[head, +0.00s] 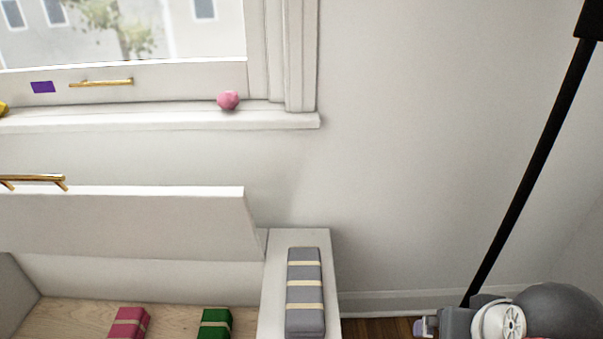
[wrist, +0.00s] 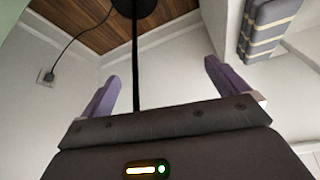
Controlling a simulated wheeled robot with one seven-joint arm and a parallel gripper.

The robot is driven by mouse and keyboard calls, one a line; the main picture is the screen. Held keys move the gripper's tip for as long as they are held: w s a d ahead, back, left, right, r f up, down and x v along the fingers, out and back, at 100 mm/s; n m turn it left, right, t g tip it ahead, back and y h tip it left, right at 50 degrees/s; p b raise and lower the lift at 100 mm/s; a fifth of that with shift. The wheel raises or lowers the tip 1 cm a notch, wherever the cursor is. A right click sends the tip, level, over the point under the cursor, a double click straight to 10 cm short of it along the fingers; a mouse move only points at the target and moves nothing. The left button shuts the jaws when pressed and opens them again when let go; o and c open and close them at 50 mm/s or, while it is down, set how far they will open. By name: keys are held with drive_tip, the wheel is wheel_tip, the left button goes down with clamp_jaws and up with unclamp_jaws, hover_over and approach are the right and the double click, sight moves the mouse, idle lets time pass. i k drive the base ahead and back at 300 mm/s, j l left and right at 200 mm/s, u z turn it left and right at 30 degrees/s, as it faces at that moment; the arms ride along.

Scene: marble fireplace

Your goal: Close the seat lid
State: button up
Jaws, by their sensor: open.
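The white seat lid (head: 120,222) stands raised at the left of the head view, tilted up over the open bench. A gold handle (head: 35,181) is on its upper edge. Inside the bench (head: 75,312) lie a pink wrapped box (head: 128,323) and a green wrapped box (head: 216,324). My gripper (head: 418,327) is at the bottom right of the head view, right of the bench and apart from the lid. In the wrist view my gripper (wrist: 160,75) has its two purple fingers spread wide with nothing between them. The lid cannot be made out in the wrist view.
A grey striped box (head: 305,290) lies on the bench's fixed end (head: 283,240); it also shows in the wrist view (wrist: 268,28). A black pole (head: 530,170) stands at the right. A pink ball (head: 228,100) sits on the window sill (head: 170,121). The wall between is bare.

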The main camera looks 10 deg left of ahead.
sight(205, 224)
drive_tip(key=u, duration=2.25)
